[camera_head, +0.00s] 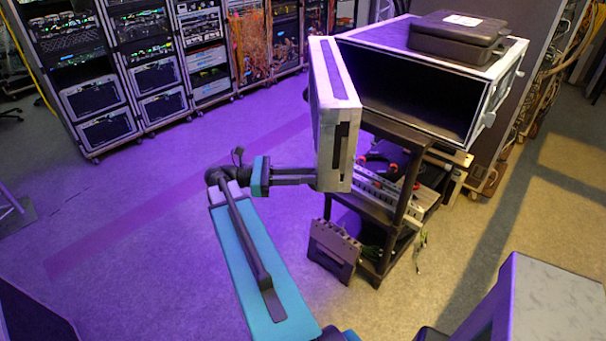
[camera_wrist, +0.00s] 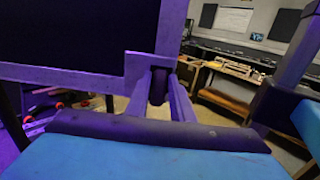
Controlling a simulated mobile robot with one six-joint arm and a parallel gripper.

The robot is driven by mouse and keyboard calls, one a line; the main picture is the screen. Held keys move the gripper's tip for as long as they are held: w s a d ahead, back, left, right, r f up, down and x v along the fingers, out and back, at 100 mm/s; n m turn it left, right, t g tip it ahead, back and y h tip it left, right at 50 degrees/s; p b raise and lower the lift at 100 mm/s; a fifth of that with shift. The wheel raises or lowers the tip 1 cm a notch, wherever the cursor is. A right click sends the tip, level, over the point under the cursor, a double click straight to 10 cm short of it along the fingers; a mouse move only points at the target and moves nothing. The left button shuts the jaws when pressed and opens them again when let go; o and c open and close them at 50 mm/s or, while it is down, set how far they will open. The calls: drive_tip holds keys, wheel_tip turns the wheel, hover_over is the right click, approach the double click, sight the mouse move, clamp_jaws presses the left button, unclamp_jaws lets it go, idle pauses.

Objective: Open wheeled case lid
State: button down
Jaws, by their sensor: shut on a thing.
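The case (camera_head: 499,92) is a pale-edged box on top of a dark shelf cart, its front open onto a dark, empty-looking interior. Its lid (camera_head: 341,112) is a thick panel with metal edges, standing upright and swung out at the left of the opening. Whether it still joins the case there is hard to see. My gripper (camera_head: 314,179) reaches from the left and is shut on the lid's lower edge. In the wrist view the fingers (camera_wrist: 161,84) close around a dark part at the corner of the lid's frame (camera_wrist: 60,74). The case's wheels are not visible.
A small black case (camera_head: 457,37) lies on top. The cart (camera_head: 408,190) has tools on its shelf, and a dark box (camera_head: 333,250) stands at its foot. Equipment racks (camera_head: 150,70) line the back left. The floor (camera_head: 130,220) at left is clear.

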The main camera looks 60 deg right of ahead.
drive_tip(key=shift+d+r, duration=0.1)
drive_tip(key=c, duration=1.5)
unclamp_jaws()
drive_tip(key=shift+c, duration=0.2)
